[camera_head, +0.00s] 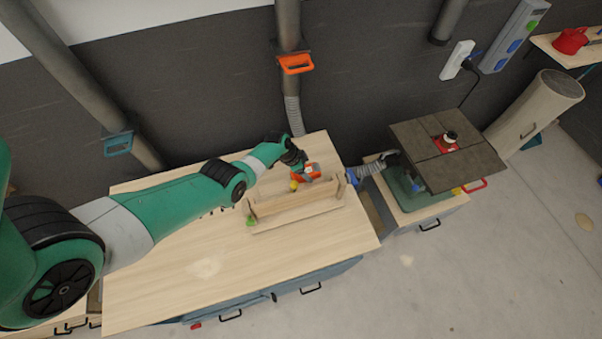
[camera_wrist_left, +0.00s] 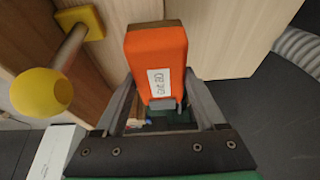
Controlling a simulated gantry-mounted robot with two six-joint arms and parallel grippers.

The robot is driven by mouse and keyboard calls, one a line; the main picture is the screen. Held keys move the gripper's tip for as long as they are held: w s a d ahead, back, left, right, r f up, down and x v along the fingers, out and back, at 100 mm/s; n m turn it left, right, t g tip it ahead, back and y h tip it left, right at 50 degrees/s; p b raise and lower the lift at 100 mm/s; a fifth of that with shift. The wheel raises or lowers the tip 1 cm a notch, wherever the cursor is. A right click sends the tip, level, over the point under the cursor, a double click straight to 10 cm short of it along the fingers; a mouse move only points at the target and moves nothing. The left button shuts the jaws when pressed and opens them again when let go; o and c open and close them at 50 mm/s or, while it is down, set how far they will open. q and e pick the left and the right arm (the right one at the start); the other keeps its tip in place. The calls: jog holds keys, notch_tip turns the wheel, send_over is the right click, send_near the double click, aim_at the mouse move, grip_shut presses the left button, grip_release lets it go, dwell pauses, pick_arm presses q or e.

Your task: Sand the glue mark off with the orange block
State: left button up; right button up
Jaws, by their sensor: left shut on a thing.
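My left gripper (camera_head: 300,163) is over the workbench, shut on the orange block (camera_head: 313,169). In the left wrist view the block (camera_wrist_left: 156,60) sits between the two fingers (camera_wrist_left: 160,104); it has a white label with handwriting and a brown face at its far end. A long pale wooden form (camera_head: 295,203) with upright end pieces lies on the bench just in front of the gripper. I cannot make out a glue mark on it; whether the block touches the wood is unclear. My right gripper is not in view.
The workbench (camera_head: 150,290) is mostly clear at the front left, with a faint pale patch. A yellow knob (camera_wrist_left: 40,92) on a rod stands close to the gripper. A machine with a dark square top (camera_head: 470,165) stands to the right. Ducts run up the wall behind.

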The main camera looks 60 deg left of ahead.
pick_arm(q)
jog(key=shift+d+f, duration=0.1)
jog(key=shift+f, duration=0.1)
jog(key=shift+r, duration=0.1)
jog(key=shift+s+r+p, duration=0.1)
jog(key=shift+s+p, duration=0.35)
jog(key=shift+p, duration=0.25)
jog(key=shift+s+p, duration=0.5)
jog(key=shift+s, duration=0.45)
jog(key=shift+w+f+b, duration=0.2)
jog(key=shift+w+b, duration=0.35)
jog(key=shift+w, duration=0.1)
jog(key=shift+w+b, duration=0.45)
jog(key=shift+w, duration=0.15)
jog(key=shift+w+r, duration=0.1)
jog(key=shift+w, duration=0.1)
jog(key=shift+r, duration=0.1)
